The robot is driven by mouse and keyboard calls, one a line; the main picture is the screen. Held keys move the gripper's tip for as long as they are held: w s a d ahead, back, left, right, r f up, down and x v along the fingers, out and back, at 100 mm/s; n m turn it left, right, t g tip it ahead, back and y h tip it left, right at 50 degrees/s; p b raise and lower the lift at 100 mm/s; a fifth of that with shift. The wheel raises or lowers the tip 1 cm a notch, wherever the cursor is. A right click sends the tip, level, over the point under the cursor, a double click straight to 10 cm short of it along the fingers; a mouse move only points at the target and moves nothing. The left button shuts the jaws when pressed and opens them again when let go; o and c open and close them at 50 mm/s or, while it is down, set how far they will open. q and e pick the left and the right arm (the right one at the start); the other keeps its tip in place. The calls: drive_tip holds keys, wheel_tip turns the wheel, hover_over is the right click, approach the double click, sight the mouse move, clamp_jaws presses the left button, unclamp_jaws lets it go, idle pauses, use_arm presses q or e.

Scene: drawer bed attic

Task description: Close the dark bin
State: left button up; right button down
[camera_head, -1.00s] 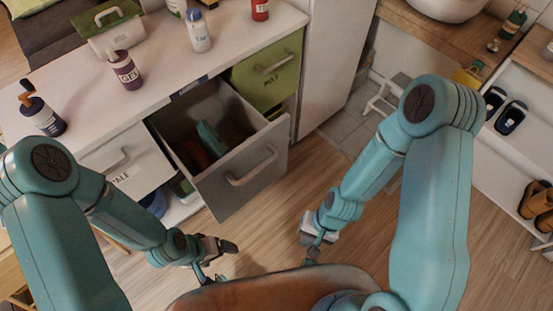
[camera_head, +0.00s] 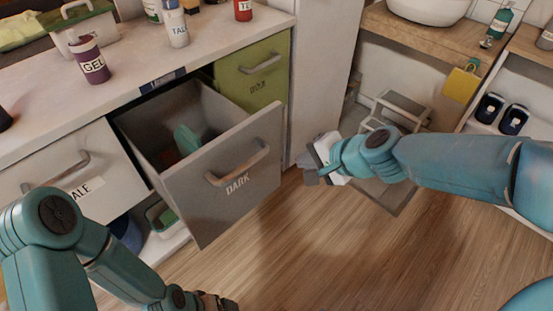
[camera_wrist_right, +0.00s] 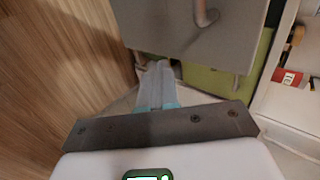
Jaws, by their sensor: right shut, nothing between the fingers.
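The dark bin (camera_head: 222,190) is a grey drawer labelled DARK, pulled well out from under the white counter. Its bar handle (camera_head: 238,165) is on the front, and a teal item (camera_head: 187,139) and a reddish one lie inside. My right gripper (camera_head: 311,173) is shut and empty, to the right of the bin front and apart from it. In the right wrist view its fingers (camera_wrist_right: 157,85) are together, with the grey bin front (camera_wrist_right: 175,30) beyond them. My left gripper (camera_head: 218,302) is at the bottom edge, mostly cut off, below the bin.
A white bin labelled ALE (camera_head: 75,175) is shut on the left, and a green bin (camera_head: 252,75) is shut behind the dark one. Bottles stand on the counter (camera_head: 130,70). A stool (camera_head: 398,108) and shoe shelf are at right. The wood floor (camera_head: 310,235) in front is clear.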

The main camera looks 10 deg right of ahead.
sight(268, 154)
drive_tip(key=x, duration=0.3)
drive_tip(key=w+r+x, duration=0.1)
drive_tip(key=x, duration=0.6)
drive_tip(key=shift+w+a+r+b, duration=0.2)
drive_tip(key=shift+a+r+b, duration=0.1)
drive_tip(key=shift+a+r, duration=0.1)
drive_tip(key=shift+w+a+f, duration=0.15)
drive_tip(key=shift+w+f, duration=0.05)
drive_tip(key=shift+w, duration=0.15)
drive_tip(key=shift+w+r, duration=0.1)
